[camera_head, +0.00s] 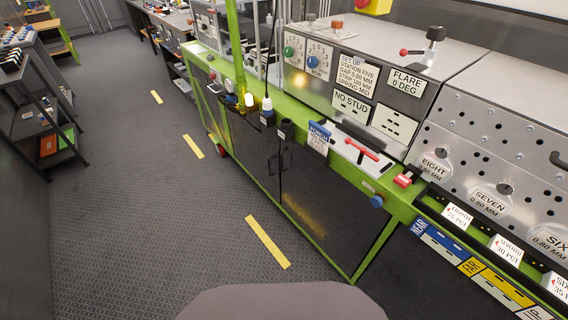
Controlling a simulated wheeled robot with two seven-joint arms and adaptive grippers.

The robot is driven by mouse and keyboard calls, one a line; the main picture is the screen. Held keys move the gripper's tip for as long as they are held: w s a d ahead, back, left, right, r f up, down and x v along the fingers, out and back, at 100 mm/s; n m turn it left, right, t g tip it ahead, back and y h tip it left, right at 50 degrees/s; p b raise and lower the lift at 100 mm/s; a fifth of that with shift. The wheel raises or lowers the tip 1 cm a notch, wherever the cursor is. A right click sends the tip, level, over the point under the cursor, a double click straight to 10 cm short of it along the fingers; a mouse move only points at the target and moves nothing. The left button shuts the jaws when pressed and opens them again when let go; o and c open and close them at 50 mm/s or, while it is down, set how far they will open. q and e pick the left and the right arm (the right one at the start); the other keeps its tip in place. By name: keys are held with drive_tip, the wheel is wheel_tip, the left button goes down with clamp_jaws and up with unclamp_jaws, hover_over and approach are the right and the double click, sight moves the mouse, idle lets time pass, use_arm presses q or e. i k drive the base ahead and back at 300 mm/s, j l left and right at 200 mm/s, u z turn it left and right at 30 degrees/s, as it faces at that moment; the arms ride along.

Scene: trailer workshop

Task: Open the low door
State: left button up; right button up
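Dark low doors sit under the green-framed bench in the middle of the view. A left door panel (250,150) and a right door panel (325,198) meet at a seam and look shut. A dark handle (287,158) stands near the top of the seam, and a second dark handle (271,165) is just left of it. I cannot tell which panel the task means. Neither of my grippers is in view, and nothing is touching the doors.
The grey floor (170,220) in front of the doors is clear, with yellow strips (267,241) on it. A dark shelf rack (40,125) stands at the left.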

sight(260, 157)
drive_tip(key=i+j+z, duration=0.15)
drive_tip(key=j+z, duration=0.15)
drive_tip(key=i+j+z, duration=0.1)
drive_tip(key=j+z, duration=0.15)
drive_tip(key=j, duration=0.15)
drive_tip(key=j+z, duration=0.55)
drive_tip(key=j, duration=0.75)
